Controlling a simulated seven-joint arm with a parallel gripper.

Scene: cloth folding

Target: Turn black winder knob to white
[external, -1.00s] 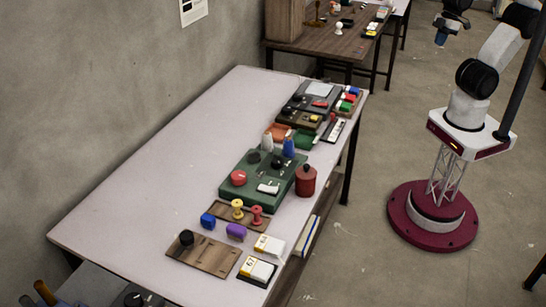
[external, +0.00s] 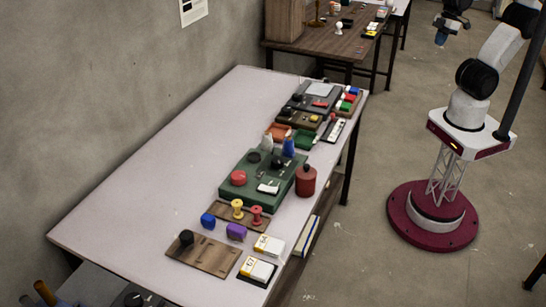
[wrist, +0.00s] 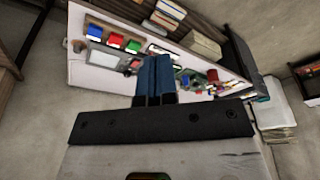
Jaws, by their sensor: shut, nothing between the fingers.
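Several black knobs show on the table, and I cannot tell which is the winder. One black knob (external: 187,237) stands on a wooden board (external: 212,257) at the near end. Black knobs (external: 277,163) also sit on the green box (external: 236,189), with a red knob (external: 239,177) and a white piece (external: 268,188). My gripper (external: 440,40) is high at the upper right, well away from the table. In the wrist view its blue fingers (wrist: 154,80) are together and empty, hiding part of the table behind them.
The light table (external: 130,220) has a wide bare area on its wall side. Yellow and red spools, blue and purple blocks, white-yellow boxes (external: 258,269) and a red canister (external: 306,181) crowd the near right edge. More devices (external: 310,103) lie at the far end.

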